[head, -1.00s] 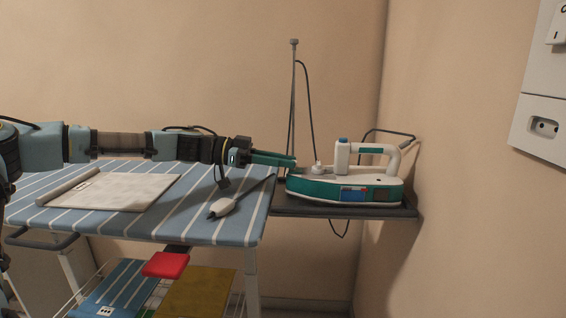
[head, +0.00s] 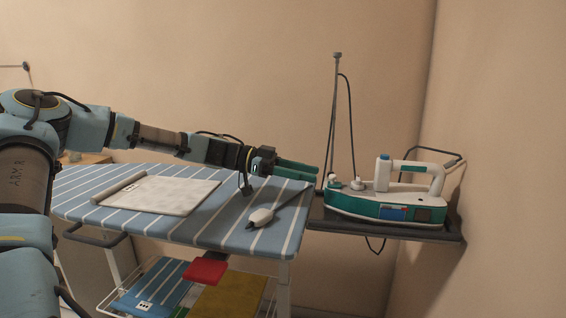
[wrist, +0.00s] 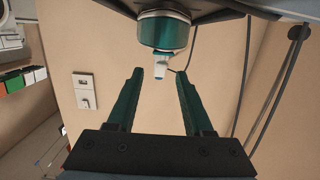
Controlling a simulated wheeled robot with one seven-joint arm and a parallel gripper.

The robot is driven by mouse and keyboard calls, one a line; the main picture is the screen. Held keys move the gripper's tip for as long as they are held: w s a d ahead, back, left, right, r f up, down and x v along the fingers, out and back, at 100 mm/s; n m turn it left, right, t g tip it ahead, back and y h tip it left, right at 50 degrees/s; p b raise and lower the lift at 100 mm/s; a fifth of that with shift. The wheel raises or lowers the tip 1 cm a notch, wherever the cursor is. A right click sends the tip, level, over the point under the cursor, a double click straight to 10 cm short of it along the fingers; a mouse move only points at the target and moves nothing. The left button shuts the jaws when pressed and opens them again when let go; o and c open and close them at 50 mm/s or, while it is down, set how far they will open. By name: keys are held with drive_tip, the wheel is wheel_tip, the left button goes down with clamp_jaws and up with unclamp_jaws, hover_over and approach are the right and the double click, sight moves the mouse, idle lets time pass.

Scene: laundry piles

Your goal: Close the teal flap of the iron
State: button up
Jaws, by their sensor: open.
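The white and teal iron (head: 390,207) stands on a dark rest at the right end of the ironing board, its nose toward my gripper. A small white and teal piece (head: 333,182) stands up at the nose, perhaps the teal flap; it is too small to tell how far it is raised. My gripper (head: 318,170) is just left of and slightly above the nose, apart from it.
A thin cord post (head: 334,110) rises behind the nose. The wall (head: 510,180) is close on the right. A lower rack holds folded cloths (head: 230,300).

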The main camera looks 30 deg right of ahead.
drive_tip(key=v, duration=0.6)
drive_tip(key=shift+w+a+r, duration=0.15)
drive_tip(key=shift+w+a, duration=0.05)
drive_tip(key=shift+w, duration=0.05)
